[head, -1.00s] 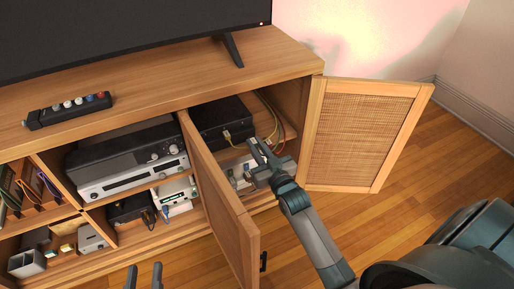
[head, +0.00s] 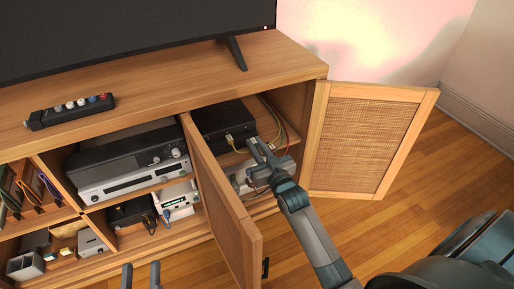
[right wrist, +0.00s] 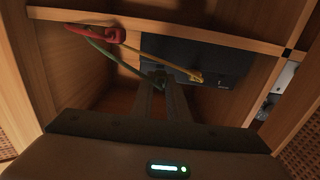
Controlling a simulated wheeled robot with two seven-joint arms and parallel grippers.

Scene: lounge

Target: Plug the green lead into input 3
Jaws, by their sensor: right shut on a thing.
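My right gripper (head: 259,146) reaches between the open doors into the right compartment. In the right wrist view its fingers (right wrist: 163,88) are shut on the end of the green lead (right wrist: 125,70), in front of the black box (right wrist: 225,60). The head view shows the black box (head: 222,116) on the upper shelf, with a yellow lead plugged into its front. The input numbers are too small to read, and the fingers hide part of the box front. My left gripper (head: 141,276) is open and empty at the bottom edge, its two fingers apart.
The yellow lead (right wrist: 165,62) and a red lead (right wrist: 108,35) are close to the green one. The left door (head: 222,200) and right rattan door (head: 360,140) stand open around my right arm. A silvery device (head: 245,178) sits below.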

